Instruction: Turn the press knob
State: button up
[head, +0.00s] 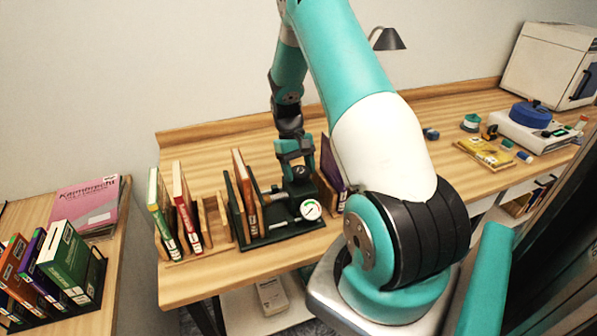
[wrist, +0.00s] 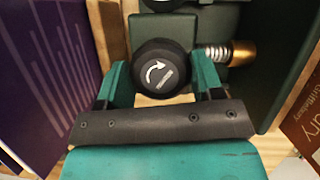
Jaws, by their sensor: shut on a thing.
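The press knob (wrist: 161,70) is round and black, with a white curved arrow and a small pale mark on its face. In the wrist view it sits between the two teal fingers of my gripper (wrist: 162,82), which is shut on it. The knob belongs to a dark green press (head: 285,228) on the wooden bench, with a white round gauge (head: 311,209) at its front. In the head view my gripper (head: 296,160) reaches down over the press from above, and the knob (head: 299,172) shows only as a small dark shape below the fingers.
A purple book (wrist: 48,70) stands close left of my gripper in the wrist view. A brass fitting with a spring (wrist: 232,53) lies right of the knob. Upright books in a wooden rack (head: 195,253) stand left of the press.

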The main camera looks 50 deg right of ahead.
jog(key=m+t+y, duration=0.1)
jog(key=m, duration=0.2)
jog(key=shift+d+m, duration=0.15)
jog(key=shift+m, duration=0.25)
jog(key=m+t+y, duration=0.1)
jog(key=m, duration=0.2)
jog(key=shift+r, duration=0.1)
jog(key=m+t+p, duration=0.1)
jog(key=m, duration=0.3)
jog(key=shift+y, duration=0.3)
jog(key=m+t+p, duration=0.1)
jog(key=m, duration=0.2)
jog(key=shift+s+m+t, duration=0.15)
jog(key=shift+m+t, duration=0.25)
jog(key=m+t, duration=0.1)
jog(key=m, duration=0.2)
jog(key=m+t+p, duration=0.1)
jog(key=m, duration=0.2)
jog(key=shift+h, duration=0.4)
jog(key=m, duration=0.3)
jog(key=m+t+h, duration=0.1)
jog(key=m, duration=0.1)
jog(key=shift+s+m+t+h, duration=0.1)
jog(key=shift+m+t+h, duration=0.2)
jog(key=shift+m, duration=0.1)
